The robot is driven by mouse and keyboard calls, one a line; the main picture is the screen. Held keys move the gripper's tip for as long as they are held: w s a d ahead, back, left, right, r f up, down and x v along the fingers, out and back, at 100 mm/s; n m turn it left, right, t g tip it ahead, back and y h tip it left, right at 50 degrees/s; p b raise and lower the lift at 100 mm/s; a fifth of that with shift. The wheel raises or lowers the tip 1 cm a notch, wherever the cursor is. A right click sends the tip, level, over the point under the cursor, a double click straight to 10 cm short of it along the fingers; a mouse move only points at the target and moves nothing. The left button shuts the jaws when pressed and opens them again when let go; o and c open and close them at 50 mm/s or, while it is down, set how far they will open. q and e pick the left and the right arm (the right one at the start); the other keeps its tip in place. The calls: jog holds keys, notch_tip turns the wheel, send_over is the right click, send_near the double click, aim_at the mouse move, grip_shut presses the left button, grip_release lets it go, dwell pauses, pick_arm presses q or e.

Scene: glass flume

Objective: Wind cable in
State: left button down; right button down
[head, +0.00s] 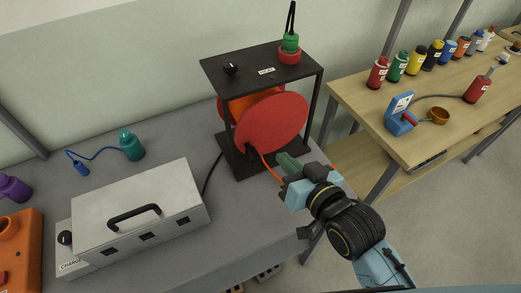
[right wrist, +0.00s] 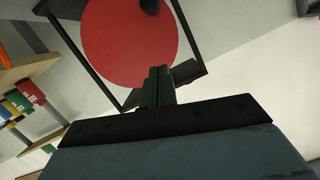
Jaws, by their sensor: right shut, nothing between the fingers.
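A red cable reel (head: 273,124) stands upright inside a black frame (head: 262,68) on the grey bench. A small dark knob (right wrist: 149,5) shows on its red face in the right wrist view. My left gripper is not in view.
A grey case (head: 175,208) with a black handle stands on the bench at left, a black lead behind it. A teal bottle (head: 132,145) stands farther back. A wooden table (head: 361,107) at right holds several coloured bottles and a blue holder (head: 399,118).

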send_near(252, 127)
jog(key=x, duration=0.4)
jog(key=shift+f, duration=0.1)
jog(key=shift+s+a+f+b, duration=0.1)
jog(key=shift+a+f+b, duration=0.05)
jog(key=shift+f, duration=0.5)
jog(key=shift+s+a+f+b, duration=0.1)
jog(key=shift+a+f, duration=0.05)
jog(key=shift+f, duration=0.5)
jog(key=shift+s+a+f+b, duration=0.15)
jog(key=shift+f, duration=0.5)
